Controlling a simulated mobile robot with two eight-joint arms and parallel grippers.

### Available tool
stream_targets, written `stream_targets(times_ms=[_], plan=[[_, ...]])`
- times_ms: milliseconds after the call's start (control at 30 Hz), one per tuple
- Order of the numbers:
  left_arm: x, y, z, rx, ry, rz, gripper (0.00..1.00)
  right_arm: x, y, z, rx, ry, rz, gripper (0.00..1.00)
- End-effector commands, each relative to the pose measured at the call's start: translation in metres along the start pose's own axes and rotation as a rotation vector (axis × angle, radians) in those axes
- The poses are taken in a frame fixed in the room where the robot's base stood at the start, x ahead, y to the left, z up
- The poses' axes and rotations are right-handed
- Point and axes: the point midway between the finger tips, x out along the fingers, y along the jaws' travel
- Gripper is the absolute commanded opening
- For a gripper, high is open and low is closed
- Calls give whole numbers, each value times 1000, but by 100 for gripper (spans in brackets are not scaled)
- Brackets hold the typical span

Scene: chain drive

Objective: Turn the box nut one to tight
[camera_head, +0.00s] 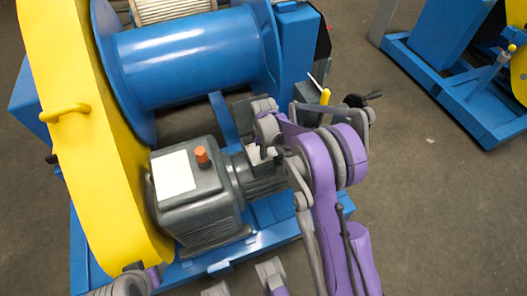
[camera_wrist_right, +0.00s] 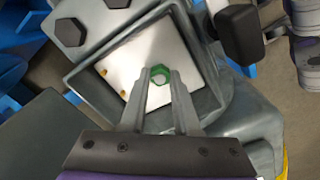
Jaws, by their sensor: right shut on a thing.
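The box nut (camera_wrist_right: 160,70), a green ring-shaped nut, sits on the pale inner plate of an open grey box (camera_wrist_right: 212,122) in the right wrist view. My right gripper (camera_wrist_right: 160,82) reaches in from below, its two fingers on either side of the nut and shut on it. In the head view my right arm hides the nut and most of the box, beside the grey motor (camera_head: 195,200).
Two small orange terminals (camera_wrist_right: 123,95) are on the plate near the nut. Dark hex bolt heads (camera_wrist_right: 69,32) stand outside the box. The yellow guard (camera_head: 75,130) and blue drum (camera_head: 190,60) stand left and behind. Bare floor (camera_head: 440,220) lies to the right.

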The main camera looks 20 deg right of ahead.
Motion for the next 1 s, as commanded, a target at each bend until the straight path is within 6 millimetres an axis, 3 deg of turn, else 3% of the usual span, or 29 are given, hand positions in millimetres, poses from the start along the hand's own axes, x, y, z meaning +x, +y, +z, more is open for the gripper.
stream_targets(times_ms=[1000], plan=[[23,0,7,0,-8,0,50,0,1,0,967,0,1,0]])
